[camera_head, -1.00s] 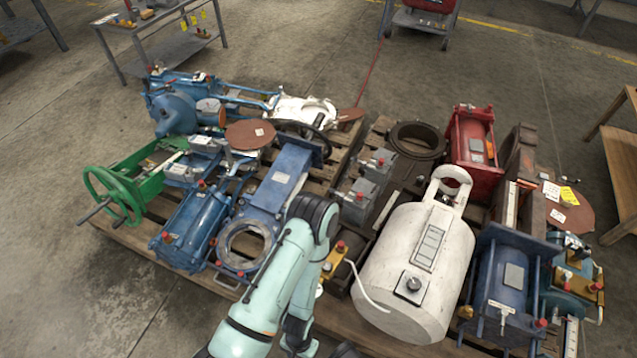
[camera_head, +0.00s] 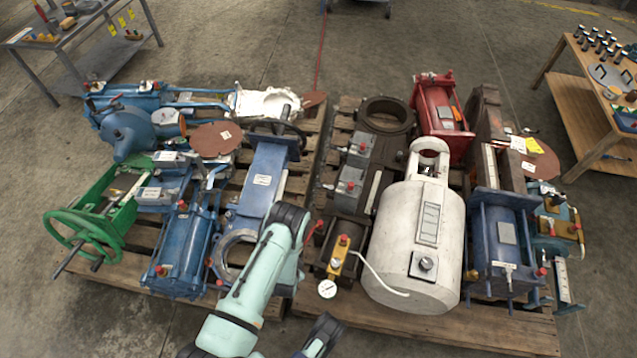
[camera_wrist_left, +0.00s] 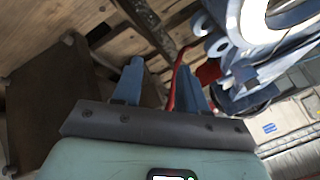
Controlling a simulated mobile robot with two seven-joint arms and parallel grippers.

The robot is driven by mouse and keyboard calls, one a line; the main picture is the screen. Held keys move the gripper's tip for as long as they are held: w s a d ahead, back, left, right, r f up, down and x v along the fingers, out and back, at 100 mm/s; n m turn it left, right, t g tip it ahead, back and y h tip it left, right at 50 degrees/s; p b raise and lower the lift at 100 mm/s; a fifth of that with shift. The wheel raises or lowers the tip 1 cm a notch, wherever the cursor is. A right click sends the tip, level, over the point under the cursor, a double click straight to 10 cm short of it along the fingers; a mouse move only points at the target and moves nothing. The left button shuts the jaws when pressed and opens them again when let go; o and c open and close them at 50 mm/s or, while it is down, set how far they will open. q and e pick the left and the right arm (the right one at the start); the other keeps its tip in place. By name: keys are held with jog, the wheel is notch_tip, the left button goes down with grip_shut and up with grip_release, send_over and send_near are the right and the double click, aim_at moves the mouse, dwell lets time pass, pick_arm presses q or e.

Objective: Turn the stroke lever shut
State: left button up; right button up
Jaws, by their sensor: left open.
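My left gripper (camera_wrist_left: 160,75) shows in the left wrist view with its two blue fingers apart and nothing held. A thin curved red lever (camera_wrist_left: 176,78) runs in the gap between the fingers, nearer the right finger; I cannot tell whether it touches. A thin red handle (camera_head: 311,230) shows in the head view just right of my left arm, probably the same lever. My left arm covers the lower end of the blue valve (camera_head: 262,180) there and hides its own fingers. I cannot read any label marking the stroke lever. My right gripper is not seen.
A yellow block with a gauge (camera_head: 327,289) and a white cylinder (camera_head: 412,250) stand close on the right. A blue cylinder (camera_head: 185,250) and a green handwheel frame (camera_head: 85,235) are on the left. The pallets are crowded; the floor in front is clear.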

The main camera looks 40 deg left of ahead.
pick_arm(q)
jog(key=w+a+r+m+t+y+p, duration=0.1)
jog(key=w+a+r+m+t, duration=0.1)
jog(key=w+m, duration=0.15)
jog(key=w+a+r+m+t+y, duration=0.1)
jog(key=w+a+r+m+t, duration=0.15)
jog(key=w, duration=0.25)
jog(key=m+t+y+p, duration=0.1)
jog(key=m+t+y, duration=0.1)
jog(key=m+t, duration=0.3)
send_near(320, 185)
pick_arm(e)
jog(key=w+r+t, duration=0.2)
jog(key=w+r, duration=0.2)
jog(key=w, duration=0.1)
pick_arm(q)
jog(key=shift+n, duration=0.3)
jog(key=shift+f+b+x, duration=0.2)
jog(key=shift+b+x, duration=1.1)
jog(key=shift+x, duration=1.35)
jog(key=shift+f+b+x, duration=0.15)
jog(key=shift+b+x, duration=1.1)
jog(key=shift+x, duration=1.4)
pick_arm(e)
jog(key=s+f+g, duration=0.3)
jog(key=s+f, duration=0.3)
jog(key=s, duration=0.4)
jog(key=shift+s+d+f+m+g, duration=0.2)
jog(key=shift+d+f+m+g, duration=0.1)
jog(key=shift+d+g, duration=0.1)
